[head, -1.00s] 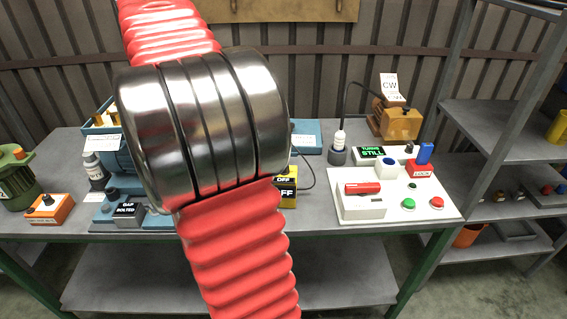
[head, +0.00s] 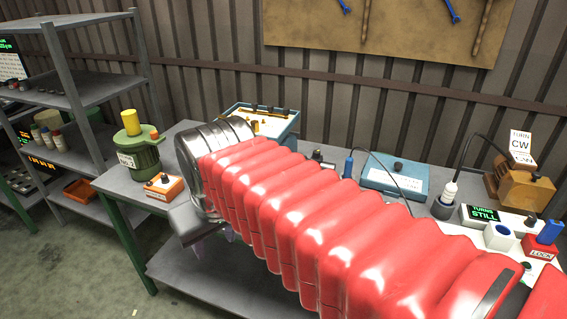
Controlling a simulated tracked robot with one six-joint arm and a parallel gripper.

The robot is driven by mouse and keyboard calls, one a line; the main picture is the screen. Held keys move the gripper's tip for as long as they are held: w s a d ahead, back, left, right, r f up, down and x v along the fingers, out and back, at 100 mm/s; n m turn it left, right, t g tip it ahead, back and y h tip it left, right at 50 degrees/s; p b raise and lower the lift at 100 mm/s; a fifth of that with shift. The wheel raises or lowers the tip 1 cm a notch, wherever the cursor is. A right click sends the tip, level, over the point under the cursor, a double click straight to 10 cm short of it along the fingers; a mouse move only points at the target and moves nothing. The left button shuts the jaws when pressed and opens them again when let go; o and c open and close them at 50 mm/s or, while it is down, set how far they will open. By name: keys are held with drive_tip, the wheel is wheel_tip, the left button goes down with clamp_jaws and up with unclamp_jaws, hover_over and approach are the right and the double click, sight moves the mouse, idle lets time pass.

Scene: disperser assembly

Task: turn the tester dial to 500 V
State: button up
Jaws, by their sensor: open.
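The tester and its dial do not show in the head view; my red sleeved arm covers the middle of the bench where a yellow box with an OFF display stood in the earlier view. My gripper (head: 212,240) is at the left end of the arm, below the steel rings, near the bench's front edge. Only its grey body and pale purplish fingertips show, partly hidden by the arm. It is open, with nothing seen between the fingers. A blue-handled probe (head: 348,165) stands behind the arm, near a dark cable.
A green cylinder (head: 138,153) and an orange box (head: 164,187) with a black knob stand at the bench's left end. A blue box (head: 395,180), a TURNS STILL display (head: 482,214) and a red LOCK block (head: 540,247) are at right. Shelving (head: 62,75) stands left.

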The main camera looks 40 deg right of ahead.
drive_tip(key=s+a+f+n+t, duration=0.1)
drive_tip(key=s+a+f, duration=0.2)
drive_tip(key=a+f, duration=0.1)
drive_tip(key=shift+s+a+y, duration=0.35)
drive_tip(key=shift+y, duration=0.05)
drive_tip(key=shift+c, duration=0.3)
drive_tip(key=shift+c, duration=1.1)
